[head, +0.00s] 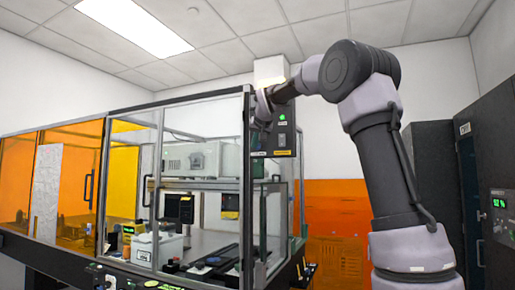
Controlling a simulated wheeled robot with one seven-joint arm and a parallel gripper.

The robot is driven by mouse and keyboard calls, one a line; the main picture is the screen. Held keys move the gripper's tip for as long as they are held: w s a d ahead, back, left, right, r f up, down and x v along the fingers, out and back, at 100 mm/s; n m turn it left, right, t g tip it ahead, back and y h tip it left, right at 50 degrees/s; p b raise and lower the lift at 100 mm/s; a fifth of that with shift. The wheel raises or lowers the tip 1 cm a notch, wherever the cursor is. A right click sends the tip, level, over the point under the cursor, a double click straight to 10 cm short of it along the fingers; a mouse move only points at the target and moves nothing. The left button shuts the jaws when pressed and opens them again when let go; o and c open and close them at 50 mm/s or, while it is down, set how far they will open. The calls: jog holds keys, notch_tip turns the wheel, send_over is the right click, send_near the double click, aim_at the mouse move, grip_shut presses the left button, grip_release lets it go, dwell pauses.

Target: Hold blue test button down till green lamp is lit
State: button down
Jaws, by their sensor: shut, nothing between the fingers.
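My gripper (263,105) is shut and empty, up at the dark control box (283,142) on the corner post of the glass enclosure. It overlaps the box's upper left edge; I cannot tell whether it touches. A small round green lamp (282,117) on the box's front glows bright. A yellow label (282,154) sits at the box's bottom. I cannot make out the blue test button; my gripper and wrist cover part of the box's top.
The glass enclosure (205,184) with instruments inside fills the middle, with orange panels (83,180) to the left. A dark cabinet with a green display (499,203) stands at the right. A front ledge with several small controls (115,276) runs along the bottom.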

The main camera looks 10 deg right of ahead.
jog(key=shift+a, duration=0.1)
jog(key=s+a, duration=0.1)
jog(key=s, duration=0.1)
jog(key=s+a, duration=0.1)
jog(key=s, duration=0.1)
jog(key=shift+a, duration=0.4)
dwell(0.3)
jog(key=s+d+f+g, duration=0.1)
jog(key=s+d+f, duration=0.1)
jog(key=s+f, duration=0.6)
jog(key=s+d+f+m+g+y, duration=0.1)
jog(key=s+d+f+g, duration=0.1)
jog(key=s+f, duration=0.7)
jog(key=s+d+f+g, duration=0.2)
jog(key=s+f, duration=0.6)
jog(key=s, duration=1.3)
jog(key=shift+d+f+m+y, duration=0.2)
jog(key=shift+f+m+y, duration=0.2)
